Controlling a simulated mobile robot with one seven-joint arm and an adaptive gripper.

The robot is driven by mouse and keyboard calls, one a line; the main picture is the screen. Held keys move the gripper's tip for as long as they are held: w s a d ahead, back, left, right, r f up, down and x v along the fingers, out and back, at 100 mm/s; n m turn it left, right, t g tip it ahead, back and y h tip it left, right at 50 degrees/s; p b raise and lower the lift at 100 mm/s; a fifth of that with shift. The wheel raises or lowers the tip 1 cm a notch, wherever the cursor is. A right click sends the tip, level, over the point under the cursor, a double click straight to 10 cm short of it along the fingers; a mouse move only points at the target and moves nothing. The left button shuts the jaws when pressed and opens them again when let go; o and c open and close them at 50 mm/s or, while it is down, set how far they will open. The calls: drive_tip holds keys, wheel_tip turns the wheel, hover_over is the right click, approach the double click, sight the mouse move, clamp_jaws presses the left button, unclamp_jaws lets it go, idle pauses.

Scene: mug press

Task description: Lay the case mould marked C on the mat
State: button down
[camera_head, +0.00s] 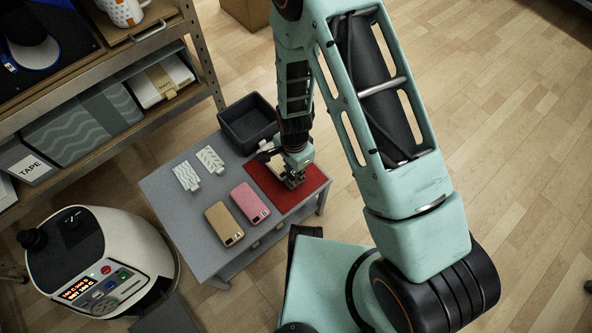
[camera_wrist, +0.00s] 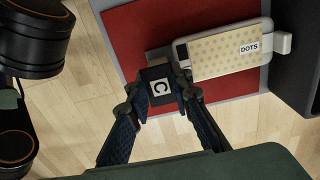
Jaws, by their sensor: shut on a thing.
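My gripper (camera_head: 291,178) is over the red mat (camera_head: 262,178) at the right of the grey table. In the wrist view my gripper (camera_wrist: 163,88) is shut on the black tab of the case mould marked C (camera_wrist: 160,72). The mould carries a white case with a tan dotted sheet marked DOTS (camera_wrist: 222,54), and a white tab sticks out at its right. It lies over the red mat (camera_wrist: 125,28); I cannot tell whether it touches. In the head view my gripper mostly hides this mould.
A tan case (camera_head: 223,224) and a pink case (camera_head: 249,203) lie left of the mat. Two patterned white sheets (camera_head: 187,175) (camera_head: 210,160) lie behind them. A black bin (camera_head: 247,122) stands at the table's back. A white machine (camera_head: 95,265) and shelves are at left.

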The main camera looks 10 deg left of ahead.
drive_tip(key=c, duration=1.7)
unclamp_jaws()
drive_tip(key=shift+f, duration=0.1)
drive_tip(key=shift+c, duration=0.2)
wheel_tip(320, 180, up, 12)
drive_tip(key=p, duration=0.4)
